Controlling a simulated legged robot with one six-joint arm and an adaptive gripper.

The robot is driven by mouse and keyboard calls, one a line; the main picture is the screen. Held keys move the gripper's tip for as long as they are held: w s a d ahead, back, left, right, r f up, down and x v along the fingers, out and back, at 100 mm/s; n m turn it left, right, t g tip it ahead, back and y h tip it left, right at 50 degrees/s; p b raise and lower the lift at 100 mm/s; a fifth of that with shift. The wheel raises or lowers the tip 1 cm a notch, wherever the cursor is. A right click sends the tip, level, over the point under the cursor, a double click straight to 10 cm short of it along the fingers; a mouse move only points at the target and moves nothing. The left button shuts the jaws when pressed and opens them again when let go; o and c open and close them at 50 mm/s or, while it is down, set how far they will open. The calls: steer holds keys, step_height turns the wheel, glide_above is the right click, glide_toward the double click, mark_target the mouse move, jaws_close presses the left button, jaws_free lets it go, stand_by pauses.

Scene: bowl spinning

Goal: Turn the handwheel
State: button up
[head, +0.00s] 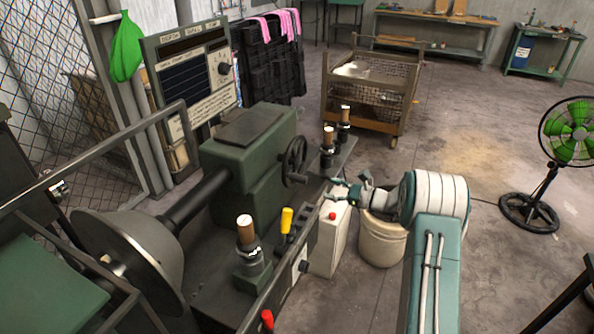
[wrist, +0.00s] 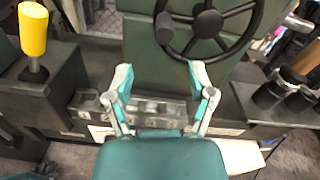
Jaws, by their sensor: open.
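The handwheel (head: 293,160) is a dark spoked wheel on the side of the green machine housing, with a small crank handle sticking out. In the wrist view the handwheel (wrist: 228,37) is at the top, and its dark handle (wrist: 164,29) is at its left side. My gripper (head: 343,186) is in front of the machine, to the right of and slightly below the wheel. In the wrist view my gripper (wrist: 160,78) has its two fingers spread apart with nothing between them. The fingertips appear below the wheel and apart from it.
A yellow-topped lever (head: 286,220) and a wooden-topped post (head: 246,235) stand left of my gripper. A metal rail (head: 290,250) runs along the machine front. A white box (head: 330,240) and bin (head: 381,240) stand below my arm. A green fan (head: 570,132) is at right.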

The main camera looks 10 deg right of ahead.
mark_target(299, 179)
steer(key=x, duration=1.1)
steer(key=shift+w+d+f, duration=0.1)
steer(key=shift+w+d, duration=0.15)
jaws_close()
